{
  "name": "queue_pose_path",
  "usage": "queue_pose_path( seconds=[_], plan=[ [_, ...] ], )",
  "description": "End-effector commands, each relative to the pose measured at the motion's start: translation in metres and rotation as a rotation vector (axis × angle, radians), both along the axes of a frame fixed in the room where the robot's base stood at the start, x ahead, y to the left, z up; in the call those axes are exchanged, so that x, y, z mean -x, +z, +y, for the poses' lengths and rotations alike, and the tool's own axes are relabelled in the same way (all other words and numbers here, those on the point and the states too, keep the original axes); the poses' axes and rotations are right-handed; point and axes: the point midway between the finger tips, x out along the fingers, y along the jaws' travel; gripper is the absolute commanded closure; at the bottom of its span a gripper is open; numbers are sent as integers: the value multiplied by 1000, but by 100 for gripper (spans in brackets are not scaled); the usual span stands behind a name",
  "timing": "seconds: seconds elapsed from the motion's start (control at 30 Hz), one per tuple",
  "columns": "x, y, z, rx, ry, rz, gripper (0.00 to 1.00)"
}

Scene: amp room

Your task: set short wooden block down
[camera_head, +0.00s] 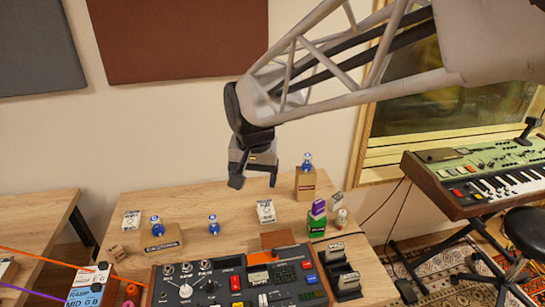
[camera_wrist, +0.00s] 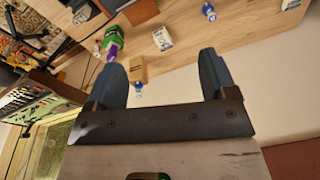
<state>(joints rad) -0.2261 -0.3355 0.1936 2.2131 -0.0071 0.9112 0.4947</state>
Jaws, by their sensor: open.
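My gripper (camera_head: 254,181) is open and empty, hanging above the back of the wooden table. In the wrist view its two fingers (camera_wrist: 163,75) are spread apart with nothing held between them. A low wooden block (camera_head: 160,240) lies at the left of the table, with a small blue-and-white item at it. A taller wooden block (camera_head: 306,186) stands at the back right with a blue-and-white item on top; a wooden block (camera_wrist: 138,70) also shows between the fingers in the wrist view, farther off. A small wooden cube (camera_head: 116,253) sits at the far left. I cannot tell which is the short block.
A control panel (camera_head: 240,283) with knobs fills the table's front. White boxes (camera_head: 265,211) (camera_head: 131,221), a blue-and-white item (camera_head: 214,225) and a green-and-purple stack (camera_head: 317,217) stand around. A keyboard (camera_head: 485,172) is at right. Bare tabletop lies between the items.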

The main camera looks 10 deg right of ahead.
Motion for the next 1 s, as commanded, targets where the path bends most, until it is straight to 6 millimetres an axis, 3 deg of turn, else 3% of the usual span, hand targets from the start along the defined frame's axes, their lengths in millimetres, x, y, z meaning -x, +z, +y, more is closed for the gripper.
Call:
queue_pose_path(
  seconds=[0.1, 0.3, 0.6, 0.8, 1.0],
  plan=[
    [32, 4, -28, 11, 36, -16, 22],
    [85, 5, -65, 34, 105, -41, 22],
    [156, -6, -103, 72, 198, -70, 22],
    [178, -12, -112, 85, 230, -77, 22],
    [181, -14, -113, 88, 237, -78, 22]
  ],
)
